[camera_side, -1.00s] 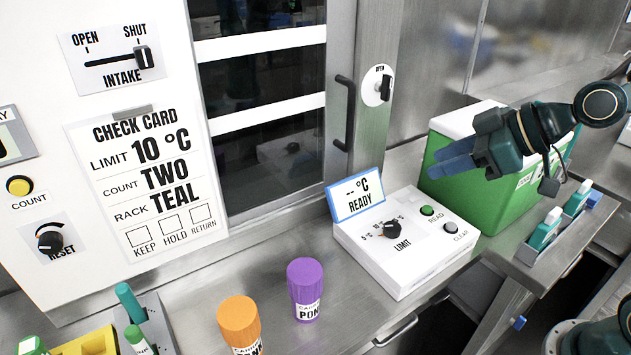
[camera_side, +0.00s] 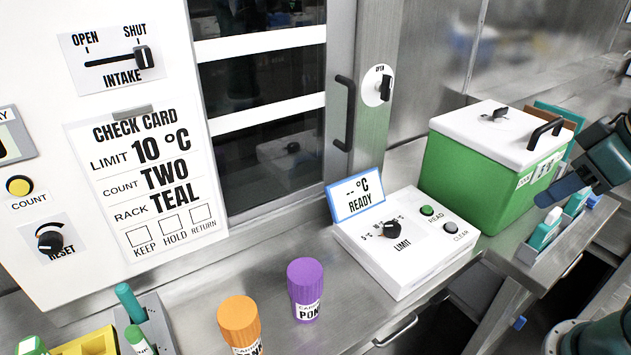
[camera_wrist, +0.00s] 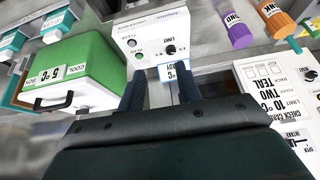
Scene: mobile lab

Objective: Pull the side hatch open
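The hatch is a dark glass panel (camera_side: 262,125) crossed by white bars, in a metal frame, in the side view. A black vertical bar handle (camera_side: 346,115) stands at its right edge. Right of it is a round white plate with a black latch knob (camera_side: 384,88), marked OPEN. The panel looks shut. My gripper (camera_side: 546,198) is at the far right, beside the green cool box and well away from the handle, touching nothing that I can see. In the wrist view my gripper's (camera_wrist: 160,85) two fingers are apart with nothing between them.
A green cool box (camera_side: 465,175) with a white lid, a white limit unit (camera_side: 400,250) and its display (camera_side: 356,194) stand between my gripper and the handle. Purple (camera_side: 305,285) and orange (camera_side: 239,322) capped containers stand in front. A rack with teal vials (camera_side: 545,232) is below my gripper.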

